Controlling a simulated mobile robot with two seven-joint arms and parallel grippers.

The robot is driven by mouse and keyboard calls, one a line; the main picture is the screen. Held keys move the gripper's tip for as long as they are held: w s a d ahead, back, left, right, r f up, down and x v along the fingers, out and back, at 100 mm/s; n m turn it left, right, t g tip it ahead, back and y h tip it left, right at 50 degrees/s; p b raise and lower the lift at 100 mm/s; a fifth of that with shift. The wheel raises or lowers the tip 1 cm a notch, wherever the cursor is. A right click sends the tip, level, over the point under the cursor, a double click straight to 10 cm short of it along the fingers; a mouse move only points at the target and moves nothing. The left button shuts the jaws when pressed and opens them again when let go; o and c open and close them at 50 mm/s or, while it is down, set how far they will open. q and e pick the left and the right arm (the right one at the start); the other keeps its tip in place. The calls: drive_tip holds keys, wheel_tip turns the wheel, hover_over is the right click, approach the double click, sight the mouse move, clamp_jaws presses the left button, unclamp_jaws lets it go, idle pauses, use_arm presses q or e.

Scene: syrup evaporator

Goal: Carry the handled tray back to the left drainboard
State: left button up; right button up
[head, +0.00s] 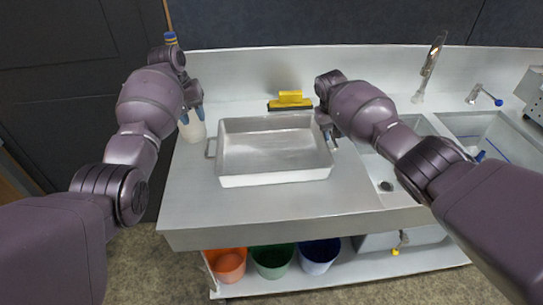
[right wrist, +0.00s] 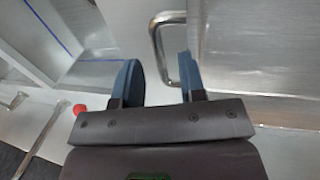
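The handled tray (head: 275,181) is a shallow rectangular metal pan. It appears to rest level on the left drainboard (head: 300,205), left of the first sink basin. Its left handle (head: 210,149) is free. My right gripper (head: 328,128) is at the tray's right side. In the right wrist view its fingers (right wrist: 158,80) are apart, and the tray's right handle (right wrist: 156,42) lies between and just beyond the tips, close to the right finger. My left gripper (head: 192,108) is open, beyond the tray's left back corner and apart from the tray.
A pale bottle (head: 192,131) stands just below my left gripper. A yellow-and-black squeegee-like tool (head: 290,101) lies behind the tray. Sink basins (head: 480,135) and a faucet (head: 429,66) are at right. Orange (head: 228,265), green (head: 272,261) and blue (head: 319,256) buckets stand on the lower shelf.

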drive_tip(key=v, duration=0.8)
idle(0.4)
